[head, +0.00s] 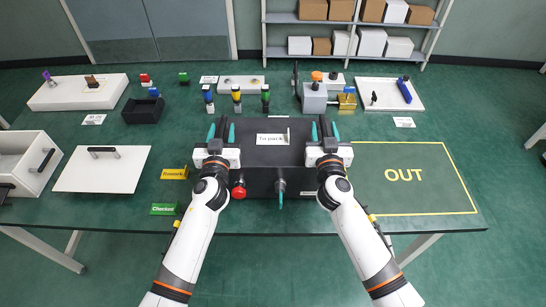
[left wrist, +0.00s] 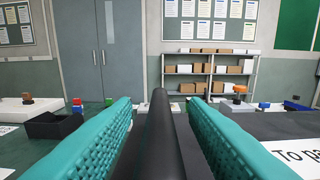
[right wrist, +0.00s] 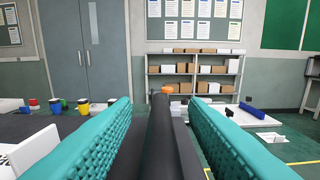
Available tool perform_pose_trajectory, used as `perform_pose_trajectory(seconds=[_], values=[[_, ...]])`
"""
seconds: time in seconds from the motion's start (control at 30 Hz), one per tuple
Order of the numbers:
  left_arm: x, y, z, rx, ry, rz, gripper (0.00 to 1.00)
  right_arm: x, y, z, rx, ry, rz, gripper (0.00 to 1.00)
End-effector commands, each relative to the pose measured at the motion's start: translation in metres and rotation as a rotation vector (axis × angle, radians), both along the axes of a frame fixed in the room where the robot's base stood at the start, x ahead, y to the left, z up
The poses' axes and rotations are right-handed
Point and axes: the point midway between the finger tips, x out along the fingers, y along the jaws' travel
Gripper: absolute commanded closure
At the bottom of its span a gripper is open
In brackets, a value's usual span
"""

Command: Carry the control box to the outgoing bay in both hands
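The control box (head: 267,158) is a wide black box with a white label on top, standing on the green bench near its front middle. A red button and a teal-tipped lever show on its front. My left gripper (head: 221,132) is at its left handle, and the black handle bar (left wrist: 160,140) runs between the teal fingers. My right gripper (head: 325,131) is at its right handle, whose bar (right wrist: 161,140) lies between those fingers. Gaps show beside both bars, so both grippers look open around them. The outgoing bay (head: 444,205) is an empty yellow outline marked OUT at right.
Green (head: 163,209) and yellow (head: 174,173) signs lie left of the box, near a white panel with a handle (head: 100,170). Behind the box stand several coloured pieces, a grey fixture (head: 314,98) and a white tray (head: 420,99). A small white card (head: 404,122) lies behind the bay.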

Motion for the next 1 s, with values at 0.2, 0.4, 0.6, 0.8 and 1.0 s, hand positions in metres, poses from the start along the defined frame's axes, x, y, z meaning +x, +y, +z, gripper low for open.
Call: perform_pose_trajectory(seconds=[0.2,0.4,0.6,0.8,1.0], values=[[0.0078,-0.0003,0.0003,0.001,0.0,0.0,0.6,0.0077,-0.0002,0.0001,-0.001,0.0,0.0,0.6],[0.0075,-0.0003,0.0003,0.0,0.0,0.0,0.6,0.0075,-0.0002,0.0,-0.001,0.0,0.0,0.6],[0.0073,-0.0002,0.0002,0.0,0.0,0.0,0.91,0.0074,-0.0003,0.0,-0.001,0.0,0.0,0.91],[0.0073,-0.0002,0.0002,0.0,0.0,0.0,1.0,0.0073,-0.0002,0.0,-0.001,0.0,0.0,1.0],[0.0072,-0.0002,0.0001,0.0,0.0,0.0,1.0,0.0073,0.0,-0.0001,-0.001,0.0,0.0,1.0]])
